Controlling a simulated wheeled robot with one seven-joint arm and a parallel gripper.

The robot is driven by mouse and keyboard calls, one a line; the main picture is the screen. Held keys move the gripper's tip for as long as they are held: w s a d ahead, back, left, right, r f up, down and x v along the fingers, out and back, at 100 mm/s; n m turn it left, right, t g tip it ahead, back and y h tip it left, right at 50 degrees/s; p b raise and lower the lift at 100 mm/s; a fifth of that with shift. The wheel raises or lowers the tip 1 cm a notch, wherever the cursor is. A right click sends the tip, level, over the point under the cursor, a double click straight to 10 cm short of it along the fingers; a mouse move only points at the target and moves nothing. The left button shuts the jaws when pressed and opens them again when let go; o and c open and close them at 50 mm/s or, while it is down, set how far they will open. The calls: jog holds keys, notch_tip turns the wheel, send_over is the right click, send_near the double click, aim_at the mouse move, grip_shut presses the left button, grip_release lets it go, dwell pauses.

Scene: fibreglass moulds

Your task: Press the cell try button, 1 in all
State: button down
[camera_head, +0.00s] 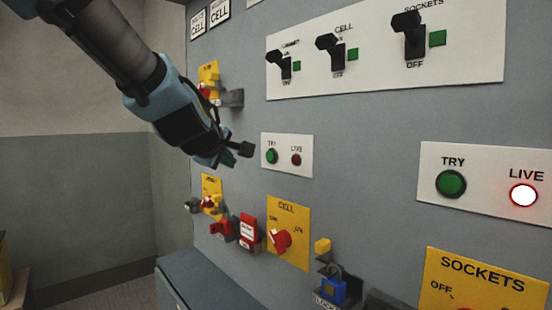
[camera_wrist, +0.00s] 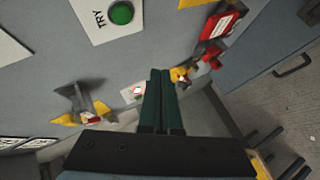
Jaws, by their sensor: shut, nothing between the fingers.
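The middle white plate (camera_head: 284,142) carries a green TRY button (camera_head: 271,156) and a dark red LIVE lamp (camera_head: 296,160). It sits on the grey panel above the yellow CELL switch plate (camera_head: 289,214). The wrist view shows a green TRY button (camera_wrist: 121,13) at its upper edge, apart from the fingers. My gripper (camera_head: 242,150) is shut and empty, just left of the middle plate in the head view. Its fingers also show shut in the wrist view (camera_wrist: 160,73). I cannot tell the exact gap to the panel.
At right, another plate has a green TRY button (camera_head: 451,184) and a lit LIVE lamp (camera_head: 523,195). Black switches (camera_head: 329,50) jut out above. A red tag (camera_head: 249,232), a red CELL knob (camera_head: 281,241) and a blue padlock (camera_head: 333,289) stick out below.

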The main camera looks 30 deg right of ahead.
dwell(0.3)
jog(key=p, duration=0.6)
send_near(267, 160)
jog(key=w+f, duration=0.2)
jog(key=w, duration=0.2)
jog(key=shift+w+d+f, duration=0.1)
jog(key=shift+d+f, duration=0.05)
jog(key=shift+d, duration=0.35)
jog(key=shift+w+d+f, duration=0.1)
jog(key=shift+d+f, duration=0.1)
jog(key=shift+d, duration=0.3)
jog(key=shift+d, duration=0.1)
dwell(0.6)
jog(key=shift+d+p, duration=0.3)
jog(key=shift+w+d, duration=0.1)
jog(key=shift+d, duration=0.3)
dwell(0.6)
dwell(0.3)
jog(key=shift+a+b, duration=0.4)
jog(key=shift+a, duration=0.4)
